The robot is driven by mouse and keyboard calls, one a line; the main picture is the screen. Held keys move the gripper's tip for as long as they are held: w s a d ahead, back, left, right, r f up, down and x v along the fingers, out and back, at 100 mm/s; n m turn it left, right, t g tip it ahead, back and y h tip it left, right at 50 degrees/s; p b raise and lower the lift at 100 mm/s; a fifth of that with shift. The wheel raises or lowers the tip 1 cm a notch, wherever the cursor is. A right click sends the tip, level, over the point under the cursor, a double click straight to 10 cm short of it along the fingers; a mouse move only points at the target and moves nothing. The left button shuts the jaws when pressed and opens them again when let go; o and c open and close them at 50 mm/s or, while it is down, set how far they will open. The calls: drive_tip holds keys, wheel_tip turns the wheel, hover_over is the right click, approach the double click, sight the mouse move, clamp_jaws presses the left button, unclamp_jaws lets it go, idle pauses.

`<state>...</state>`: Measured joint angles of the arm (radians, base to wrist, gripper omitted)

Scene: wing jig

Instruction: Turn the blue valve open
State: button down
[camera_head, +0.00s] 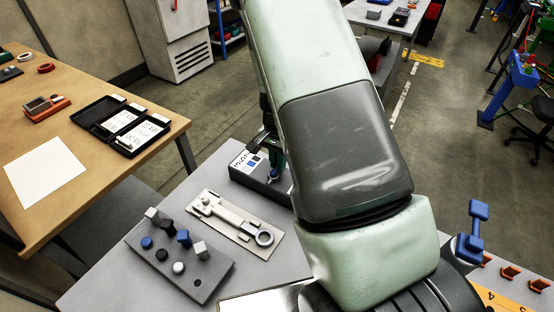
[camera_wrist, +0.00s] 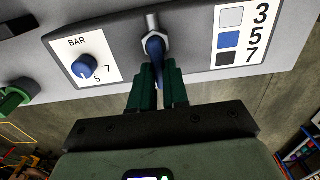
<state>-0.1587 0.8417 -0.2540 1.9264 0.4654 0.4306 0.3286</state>
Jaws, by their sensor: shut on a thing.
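The blue valve (camera_wrist: 154,45) is a lever on a metal nut and stem, on the front of a grey panel box (camera_wrist: 190,45). In the wrist view its handle points down between the green fingers of my gripper (camera_wrist: 157,70), which is shut on it. The handle's lower end is hidden between the fingers. In the head view the box (camera_head: 238,178) stands at the far edge of the grey table, and my gripper (camera_head: 275,158) is at it, partly hidden by my arm.
Left of the valve is a blue knob (camera_wrist: 84,67) on a BAR dial. Right is a label with coloured squares and 3, 5, 7. On the grey table lie a peg board (camera_head: 180,255) and a plate with a wrench-like part (camera_head: 235,222). A wooden table (camera_head: 95,85) stands left.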

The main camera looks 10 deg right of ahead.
drive_tip(key=shift+s, duration=0.1)
idle(0.5)
drive_tip(key=c, duration=1.1)
unclamp_jaws()
wheel_tip(320, 180, up, 11)
drive_tip(key=shift+f, duration=0.1)
